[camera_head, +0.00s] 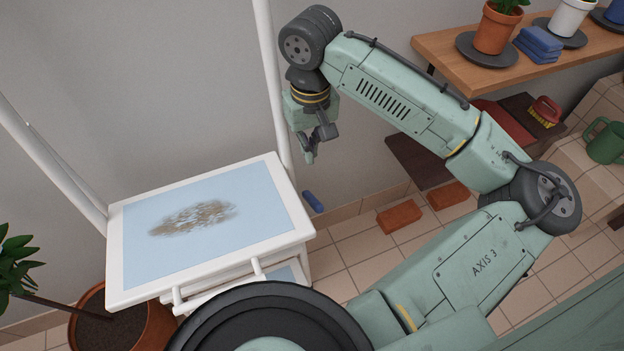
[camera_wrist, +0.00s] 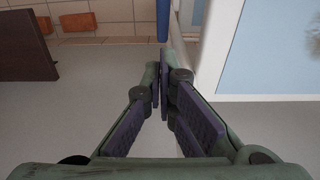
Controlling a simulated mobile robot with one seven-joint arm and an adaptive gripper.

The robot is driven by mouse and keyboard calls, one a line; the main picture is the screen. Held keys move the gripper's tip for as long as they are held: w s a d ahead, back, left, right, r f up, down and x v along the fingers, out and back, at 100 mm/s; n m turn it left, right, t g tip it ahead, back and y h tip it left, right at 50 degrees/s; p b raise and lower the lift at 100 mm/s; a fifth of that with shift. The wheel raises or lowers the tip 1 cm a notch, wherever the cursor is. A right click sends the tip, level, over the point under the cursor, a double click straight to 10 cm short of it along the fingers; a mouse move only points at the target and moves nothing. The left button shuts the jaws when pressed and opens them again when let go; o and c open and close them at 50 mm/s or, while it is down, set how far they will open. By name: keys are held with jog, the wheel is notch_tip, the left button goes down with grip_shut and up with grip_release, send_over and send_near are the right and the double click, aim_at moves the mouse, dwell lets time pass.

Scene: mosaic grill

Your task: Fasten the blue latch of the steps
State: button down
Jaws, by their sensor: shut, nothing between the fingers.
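The steps (camera_head: 118,285) stand at the left, a white frame with tall rails and a light-blue top tread (camera_head: 140,262) that carries a brown dirty patch. The blue latch (camera_head: 313,201) is a small blue bar at the right side of the steps, just beyond the top tread's right edge. In the wrist view the latch (camera_wrist: 163,20) shows at the top middle, beside the white rail. My gripper (camera_head: 310,158) is shut and empty, above the latch and apart from it. In the wrist view its fingertips (camera_wrist: 163,68) meet just below the latch in the picture.
A wooden shelf (camera_head: 450,58) with pots is at the upper right. Dark boards (camera_head: 425,160) and orange bricks (camera_head: 399,216) lie right of the steps. A potted plant (camera_head: 95,318) stands at the lower left. Tiled floor between steps and bricks is clear.

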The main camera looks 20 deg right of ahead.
send_over(313, 197)
jog(key=w, duration=0.2)
notch_tip(313, 197, down, 7)
jog(key=shift+f+p, duration=0.2)
jog(key=shift+p, duration=0.1)
jog(key=shift+s+d+f, duration=0.1)
jog(key=shift+s+f, duration=0.6)
jog(key=shift+f, duration=0.3)
jog(key=shift+s+f+p, duration=0.3)
jog(key=shift+s+f, duration=0.1)
jog(key=shift+f, duration=0.2)
jog(key=shift+f+b, duration=0.15)
jog(key=shift+b, duration=0.15)
